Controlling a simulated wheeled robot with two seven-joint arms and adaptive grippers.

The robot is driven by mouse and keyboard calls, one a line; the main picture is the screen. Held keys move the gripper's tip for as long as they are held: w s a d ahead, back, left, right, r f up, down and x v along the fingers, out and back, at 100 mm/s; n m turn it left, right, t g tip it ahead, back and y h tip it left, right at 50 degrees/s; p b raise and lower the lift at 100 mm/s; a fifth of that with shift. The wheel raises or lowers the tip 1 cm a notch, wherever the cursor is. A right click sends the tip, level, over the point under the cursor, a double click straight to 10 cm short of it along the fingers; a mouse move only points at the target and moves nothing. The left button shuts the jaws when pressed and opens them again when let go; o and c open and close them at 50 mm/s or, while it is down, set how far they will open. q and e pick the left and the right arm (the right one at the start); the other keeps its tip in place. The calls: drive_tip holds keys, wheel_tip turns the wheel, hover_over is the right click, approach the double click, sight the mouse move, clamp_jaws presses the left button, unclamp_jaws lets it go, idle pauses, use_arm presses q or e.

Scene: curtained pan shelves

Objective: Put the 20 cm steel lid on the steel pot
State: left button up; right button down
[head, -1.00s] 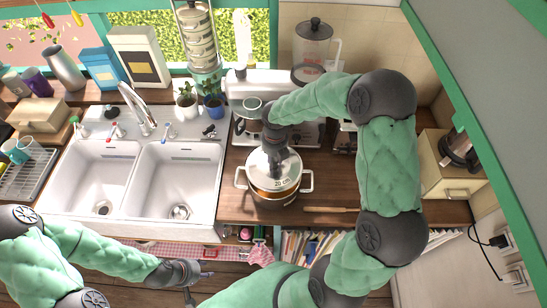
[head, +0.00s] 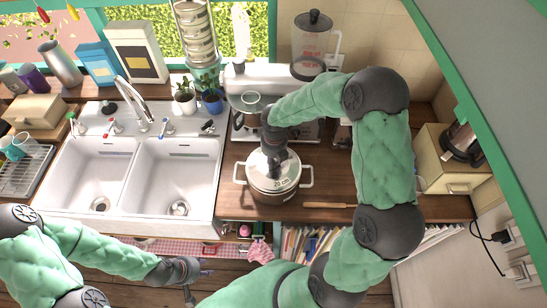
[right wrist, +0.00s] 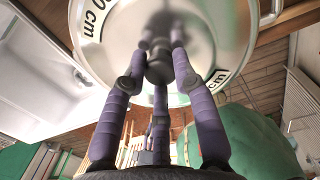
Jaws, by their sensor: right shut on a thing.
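The steel lid (head: 289,177), marked 20 cm, is over the steel pot (head: 271,196) on the wooden counter. It looks level and about centred between the pot's two side handles. I cannot tell for sure whether its rim touches the pot all round. My right gripper (head: 274,170) is shut on the lid's dark knob from above. In the right wrist view the fingers (right wrist: 160,55) close around the knob, with the shiny lid (right wrist: 215,30) filling the top. My left gripper (head: 190,283) is low at the front, away from the pot; its fingers are too small to judge.
A double white sink (head: 180,170) lies left of the pot. A coffee machine (head: 305,125) with a glass jug stands behind. A wooden utensil (head: 328,205) lies right of the pot near the counter's front edge. Books (head: 305,243) stand below. A beige box (head: 450,165) stands at the right.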

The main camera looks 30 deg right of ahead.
drive_tip(key=shift+f, duration=0.4)
drive_tip(key=shift+f+b, duration=0.5)
drive_tip(key=shift+f, duration=0.15)
idle(0.6)
drive_tip(key=c, duration=0.9)
unclamp_jaws()
drive_tip(key=shift+r, duration=0.1)
wheel_tip(320, 180, up, 12)
drive_tip(key=shift+s, duration=0.35)
